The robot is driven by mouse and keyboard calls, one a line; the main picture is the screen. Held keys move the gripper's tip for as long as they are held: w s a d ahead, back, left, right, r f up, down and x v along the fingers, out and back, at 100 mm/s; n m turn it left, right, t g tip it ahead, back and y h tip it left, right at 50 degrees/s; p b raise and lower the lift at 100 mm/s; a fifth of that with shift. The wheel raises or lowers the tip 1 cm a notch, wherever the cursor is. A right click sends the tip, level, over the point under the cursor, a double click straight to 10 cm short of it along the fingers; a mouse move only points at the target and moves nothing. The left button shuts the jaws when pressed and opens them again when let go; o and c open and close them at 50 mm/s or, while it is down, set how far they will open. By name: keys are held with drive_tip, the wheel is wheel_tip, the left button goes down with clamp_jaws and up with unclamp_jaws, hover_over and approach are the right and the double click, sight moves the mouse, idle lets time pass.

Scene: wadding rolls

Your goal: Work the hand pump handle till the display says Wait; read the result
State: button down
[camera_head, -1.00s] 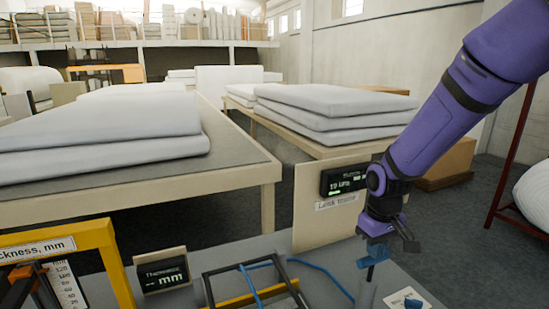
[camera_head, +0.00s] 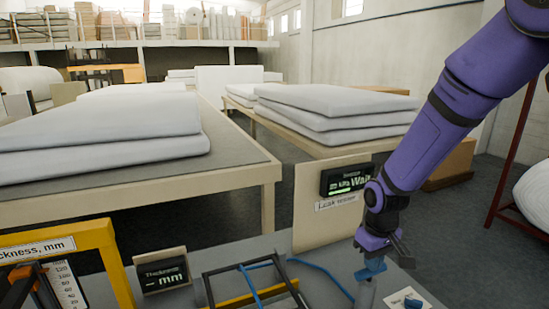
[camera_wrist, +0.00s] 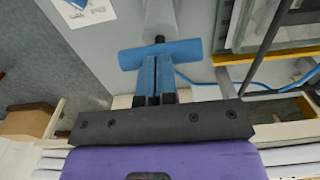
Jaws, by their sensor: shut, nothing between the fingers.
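The hand pump has a blue crossbar handle (camera_head: 370,272) that sits low, close to the top of its grey cylinder (camera_head: 366,295). In the wrist view the handle (camera_wrist: 185,49) lies across my fingertips, with the cylinder (camera_wrist: 160,17) beyond it. My gripper (camera_head: 372,262) is shut with nothing between its fingers. Its fingertips (camera_wrist: 156,60) meet the handle or are very close to it. The leak tester display (camera_head: 347,180) shows "kPa" and "Wait" in light text, with a short green bar below. The number before "kPa" is too small to read.
A black-framed fixture with blue tubing (camera_head: 250,280) stands left of the pump. A thickness display (camera_head: 163,274) reads a dash and "mm", near a yellow gauge frame (camera_head: 60,243). A white card (camera_head: 407,300) lies right of the pump. Tables with wadding stand behind.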

drive_tip(key=shift+r, duration=3.25)
drive_tip(key=shift+r, duration=0.1)
wheel_tip(320, 180, up, 6)
drive_tip(key=shift+f, duration=0.1)
drive_tip(key=s+d+r+m+t, duration=0.2)
drive_tip(key=s+r, duration=0.4)
drive_tip(key=s, duration=0.5)
drive_tip(key=s+d+r+m+t, duration=0.2)
drive_tip(key=s+d+r, duration=0.3)
drive_tip(key=s, duration=0.6)
wheel_tip(320, 180, up, 2)
drive_tip(key=shift+r+m+t, duration=0.15)
drive_tip(key=shift+m+t, duration=0.15)
drive_tip(key=shift+t, duration=0.4)
